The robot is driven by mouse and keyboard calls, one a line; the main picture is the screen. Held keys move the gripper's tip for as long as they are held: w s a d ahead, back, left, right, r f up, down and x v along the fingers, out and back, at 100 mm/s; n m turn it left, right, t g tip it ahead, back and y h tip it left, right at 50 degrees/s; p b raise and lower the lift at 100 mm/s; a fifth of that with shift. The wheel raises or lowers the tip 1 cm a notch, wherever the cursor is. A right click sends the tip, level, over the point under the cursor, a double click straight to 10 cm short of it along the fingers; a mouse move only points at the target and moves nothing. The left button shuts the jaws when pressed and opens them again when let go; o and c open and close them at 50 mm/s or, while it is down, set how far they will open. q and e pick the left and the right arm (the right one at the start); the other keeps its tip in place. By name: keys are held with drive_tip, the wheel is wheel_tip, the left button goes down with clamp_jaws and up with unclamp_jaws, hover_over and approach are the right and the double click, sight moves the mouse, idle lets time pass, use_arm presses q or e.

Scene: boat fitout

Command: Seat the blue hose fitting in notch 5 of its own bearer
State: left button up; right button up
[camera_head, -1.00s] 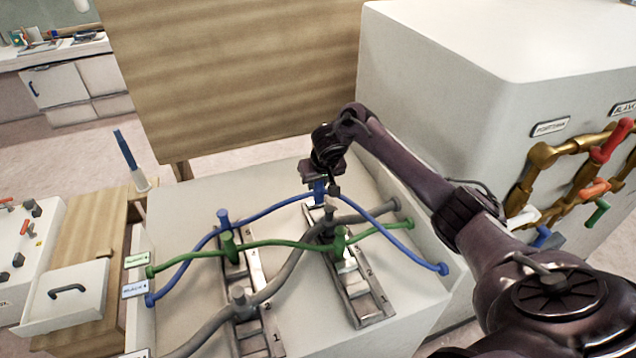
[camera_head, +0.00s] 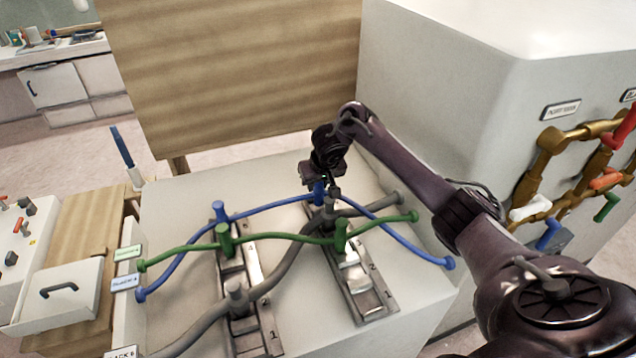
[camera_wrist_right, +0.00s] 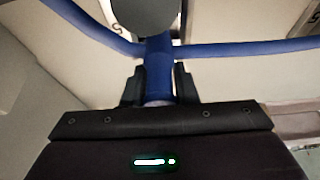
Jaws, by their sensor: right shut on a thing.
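My right gripper (camera_head: 319,184) is shut on the blue fitting (camera_wrist_right: 158,68), at the far end of the right bearer (camera_head: 372,300). The blue hose (camera_head: 270,208) runs through this fitting and sags away on both sides. In the right wrist view the fitting stands between the two fingers. A second blue fitting (camera_head: 219,211) is on the left bearer (camera_head: 248,338). Number 5 marks show at the top of the wrist view, but the notch under the held fitting is hidden, so I cannot tell whether it is seated. My left gripper is out of view.
A green hose (camera_head: 280,237) and a thick grey hose (camera_head: 285,270) cross both bearers close to the held fitting. A wooden board (camera_head: 240,70) stands behind. A white cabinet with brass pipes and coloured valve handles (camera_head: 545,155) stands at the right.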

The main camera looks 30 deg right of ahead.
drive_tip(key=shift+f, duration=0.55)
drive_tip(key=o, duration=1.1)
drive_tip(key=shift+r, duration=0.1)
drive_tip(key=p+v, duration=0.2)
drive_tip(key=v, duration=0.5)
drive_tip(key=shift+s+a+r, duration=0.1)
drive_tip(key=shift+s+r, duration=0.1)
drive_tip(key=shift+r, duration=0.1)
